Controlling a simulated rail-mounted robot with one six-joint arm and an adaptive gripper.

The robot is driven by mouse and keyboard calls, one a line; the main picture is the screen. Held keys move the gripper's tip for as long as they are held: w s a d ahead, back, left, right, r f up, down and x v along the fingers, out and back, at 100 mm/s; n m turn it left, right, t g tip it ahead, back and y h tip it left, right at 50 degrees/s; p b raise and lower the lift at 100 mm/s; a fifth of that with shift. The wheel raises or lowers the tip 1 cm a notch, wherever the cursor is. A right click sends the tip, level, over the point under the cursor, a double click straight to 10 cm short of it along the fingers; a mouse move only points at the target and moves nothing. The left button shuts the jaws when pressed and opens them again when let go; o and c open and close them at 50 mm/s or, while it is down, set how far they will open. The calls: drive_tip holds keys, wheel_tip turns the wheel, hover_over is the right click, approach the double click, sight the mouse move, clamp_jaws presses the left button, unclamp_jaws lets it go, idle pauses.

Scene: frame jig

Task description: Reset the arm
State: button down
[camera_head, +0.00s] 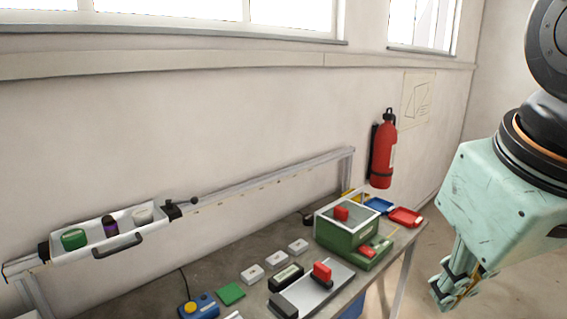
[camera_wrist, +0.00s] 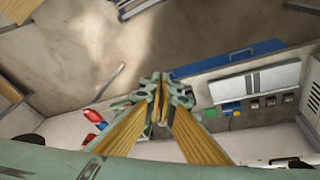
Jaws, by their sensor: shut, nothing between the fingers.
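My gripper (camera_head: 457,288) hangs at the right of the head view, pointing down, beside the right end of the workbench (camera_head: 215,268) and clear of it. In the wrist view my gripper (camera_wrist: 160,108) has its fingertips together with nothing between them. The wrist view is tilted, with floor and bench parts beyond the fingers. Nothing in view touches the gripper.
A green box (camera_head: 345,228) with a red part on top stands at the bench's right. Blue (camera_head: 379,205) and red (camera_head: 405,217) trays lie behind it. A white bin (camera_head: 95,236) hangs at left. A fire extinguisher (camera_head: 383,153) is on the wall.

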drive_tip(key=s+a+f+m, duration=0.1)
drive_tip(key=s+f+m, duration=0.1)
drive_tip(key=s, duration=0.3)
drive_tip(key=shift+s+f+y, duration=0.25)
drive_tip(key=shift+s+y, duration=0.05)
drive_tip(key=shift+s, duration=0.1)
